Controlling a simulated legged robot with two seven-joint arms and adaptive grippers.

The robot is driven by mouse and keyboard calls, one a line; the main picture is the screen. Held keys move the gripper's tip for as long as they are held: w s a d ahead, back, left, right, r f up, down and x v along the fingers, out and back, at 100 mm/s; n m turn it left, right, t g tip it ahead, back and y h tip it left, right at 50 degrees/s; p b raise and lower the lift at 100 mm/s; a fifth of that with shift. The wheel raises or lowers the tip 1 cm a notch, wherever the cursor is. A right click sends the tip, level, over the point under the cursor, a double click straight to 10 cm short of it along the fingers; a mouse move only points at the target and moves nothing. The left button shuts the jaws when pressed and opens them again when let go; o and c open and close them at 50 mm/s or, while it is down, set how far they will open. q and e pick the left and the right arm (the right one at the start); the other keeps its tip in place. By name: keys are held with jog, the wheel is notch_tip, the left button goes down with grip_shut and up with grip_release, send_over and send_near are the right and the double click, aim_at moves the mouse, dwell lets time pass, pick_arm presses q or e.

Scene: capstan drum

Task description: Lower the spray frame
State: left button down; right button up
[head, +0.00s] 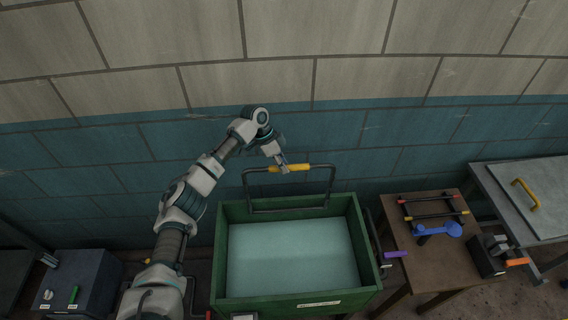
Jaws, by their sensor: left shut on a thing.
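The spray frame looks to be the black tubular hoop (331,190) standing up at the back of a green tub (226,211). A yellow grip (300,167) sits on its top bar. My left arm reaches in from the lower left, and my left gripper (284,167) is shut on the hoop at the left part of the yellow grip. The fingers hide that part of the bar. The hoop is raised above the tub's back rim. My right gripper is not in view.
A crank with a purple handle (395,254) sticks out at the tub's right side. A wooden table (421,262) holds a black rack, a blue tool (436,230) and a dark box with an orange handle. A grey box (85,278) with a green lever stands at the left.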

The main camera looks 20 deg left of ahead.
pick_arm(q)
jog(key=shift+s+a+p, duration=0.15)
jog(key=shift+s+p, duration=0.15)
jog(key=s+d+f+t+y+p, duration=0.1)
jog(key=s+d+f+t+p, duration=0.2)
jog(key=s, duration=0.5)
jog(key=s+d+f+m+t+y+p, duration=0.1)
jog(key=s+d+f+t+p, duration=0.2)
jog(key=s+p, duration=0.3)
jog(key=shift+s+d+f+m, duration=0.3)
jog(key=shift+s+d, duration=0.2)
jog(key=shift+s, duration=0.6)
jog(key=shift+y, duration=0.3)
jog(key=c, duration=1)
grip_release()
jog(key=shift+o, duration=0.3)
jog(key=shift+a, duration=0.1)
